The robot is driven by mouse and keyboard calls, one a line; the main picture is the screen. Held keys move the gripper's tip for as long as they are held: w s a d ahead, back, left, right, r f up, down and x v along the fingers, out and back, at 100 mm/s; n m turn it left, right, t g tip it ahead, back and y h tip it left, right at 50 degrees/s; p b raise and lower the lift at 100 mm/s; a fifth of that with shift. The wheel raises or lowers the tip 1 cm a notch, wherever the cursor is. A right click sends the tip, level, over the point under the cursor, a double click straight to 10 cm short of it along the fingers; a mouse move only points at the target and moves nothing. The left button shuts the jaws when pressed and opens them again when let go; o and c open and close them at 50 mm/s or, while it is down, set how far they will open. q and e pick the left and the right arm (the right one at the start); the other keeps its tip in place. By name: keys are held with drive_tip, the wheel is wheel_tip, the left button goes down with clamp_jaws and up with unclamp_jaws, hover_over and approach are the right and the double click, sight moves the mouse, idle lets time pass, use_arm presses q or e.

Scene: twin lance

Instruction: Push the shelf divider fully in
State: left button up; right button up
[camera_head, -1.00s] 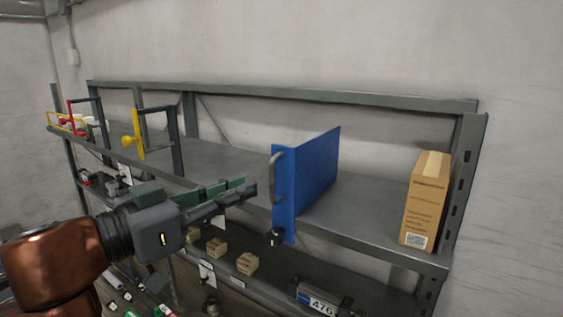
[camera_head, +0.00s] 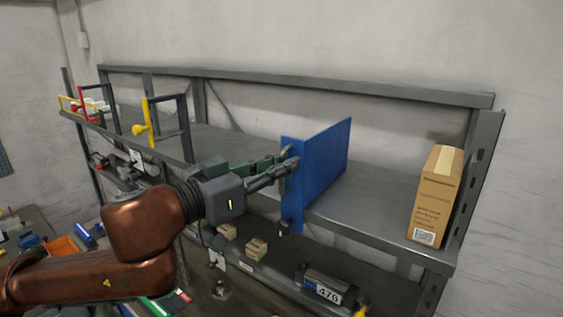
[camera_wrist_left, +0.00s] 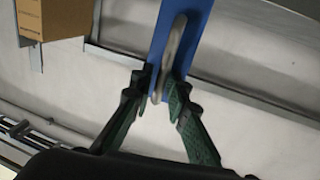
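The shelf divider is a blue upright panel (camera_head: 325,165) standing on the upper shelf, its front plate overhanging the shelf's front edge. My left gripper (camera_head: 290,163) is at the front plate, its fingers on either side of the divider's grey handle. In the left wrist view the looped handle (camera_wrist_left: 171,55) lies between the two fingertips (camera_wrist_left: 160,85), which look closed in on it. The blue front plate (camera_wrist_left: 190,30) shows behind the handle. In the head view the fingers hide most of the handle. My right gripper is not in view.
A cardboard box (camera_head: 434,200) stands on the upper shelf (camera_head: 385,192) at the right end. Yellow (camera_head: 146,125) and red (camera_head: 82,105) handled frames stand to the left. A lower shelf holds small boxes (camera_head: 256,247) and a device marked 476 (camera_head: 325,287).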

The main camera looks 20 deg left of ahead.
use_arm(q)
drive_tip(key=shift+w, duration=0.1)
clamp_jaws()
idle(0.5)
